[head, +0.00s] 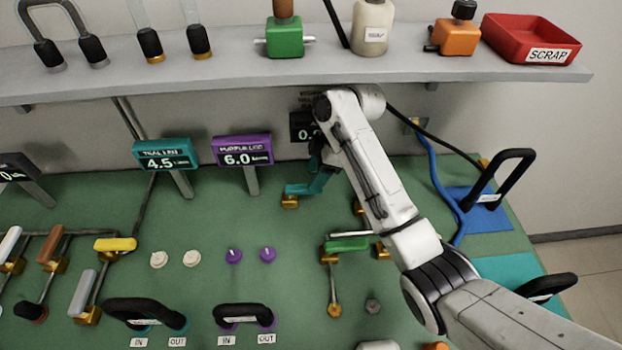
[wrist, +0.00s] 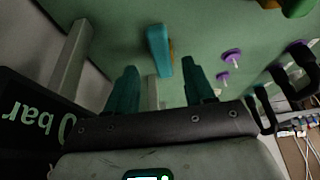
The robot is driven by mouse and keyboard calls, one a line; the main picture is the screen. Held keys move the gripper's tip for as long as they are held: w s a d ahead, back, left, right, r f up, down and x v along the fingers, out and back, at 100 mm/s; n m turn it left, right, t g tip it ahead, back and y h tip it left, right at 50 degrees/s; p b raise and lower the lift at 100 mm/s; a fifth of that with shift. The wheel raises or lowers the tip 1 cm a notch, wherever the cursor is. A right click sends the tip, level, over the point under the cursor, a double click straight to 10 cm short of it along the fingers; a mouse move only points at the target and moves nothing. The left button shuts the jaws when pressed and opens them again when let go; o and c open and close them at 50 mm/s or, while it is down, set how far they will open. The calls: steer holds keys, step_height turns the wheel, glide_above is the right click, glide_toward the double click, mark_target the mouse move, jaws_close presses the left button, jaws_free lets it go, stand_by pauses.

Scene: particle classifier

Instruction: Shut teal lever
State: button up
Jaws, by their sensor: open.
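The teal lever (head: 296,189) shows in the head view with a gold valve body under its left end, on the green panel below the shelf. In the wrist view the teal lever (wrist: 158,52) is a bar in the gap between my fingertips, with a bit of gold behind it. My gripper (head: 316,184) has teal fingers, is open and is close to the lever at its right in the head view. In the wrist view my gripper (wrist: 160,72) has its fingers on both sides of the lever, apart from it. The lever's depth between the jaws is hard to tell.
The grey shelf (head: 230,75) hangs above the panel. A black display (head: 304,127) stands just behind my gripper. Teal (head: 165,155) and purple (head: 243,150) displays stand at the left. A green lever (head: 347,244) lies below, and purple knobs (head: 250,255) sit at lower left.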

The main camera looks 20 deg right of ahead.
mark_target(304, 191)
steer(key=shift+x, duration=2.1)
steer(key=shift+s+d, duration=0.15)
steer(key=shift+d, duration=0.05)
steer(key=shift+c, duration=0.2)
jaws_close()
